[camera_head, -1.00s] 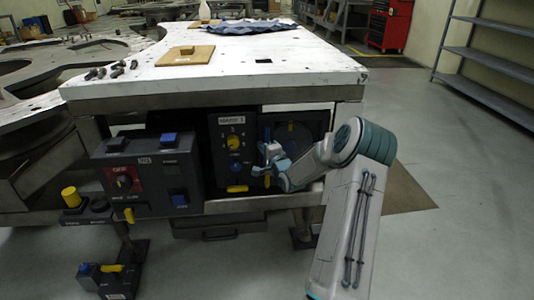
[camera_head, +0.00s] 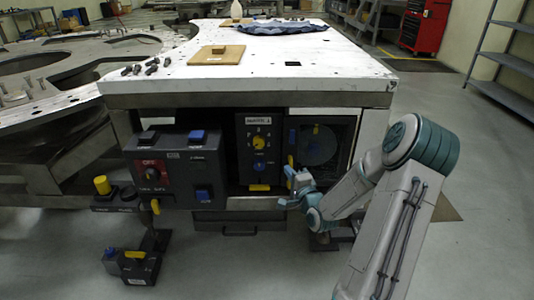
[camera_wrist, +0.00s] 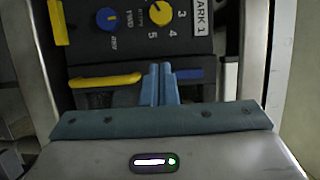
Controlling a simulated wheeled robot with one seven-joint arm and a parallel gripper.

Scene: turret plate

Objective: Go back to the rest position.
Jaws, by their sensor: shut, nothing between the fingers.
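My gripper (camera_head: 288,187) is in front of the right part of the control panels under the white table, low and to the right of the dark panel with the yellow dial (camera_head: 259,140). In the wrist view its blue fingers (camera_wrist: 160,85) are together with nothing between them. Beyond them the wrist view shows the same panel's yellow dial, a blue knob (camera_wrist: 107,19) and a yellow lever (camera_wrist: 104,81). I cannot tell the exact gap between fingers and panel.
The white table (camera_head: 330,80) stands above the panels. A pedal box (camera_head: 139,267) is on the floor. Open floor lies to the right, before grey shelves (camera_head: 510,60).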

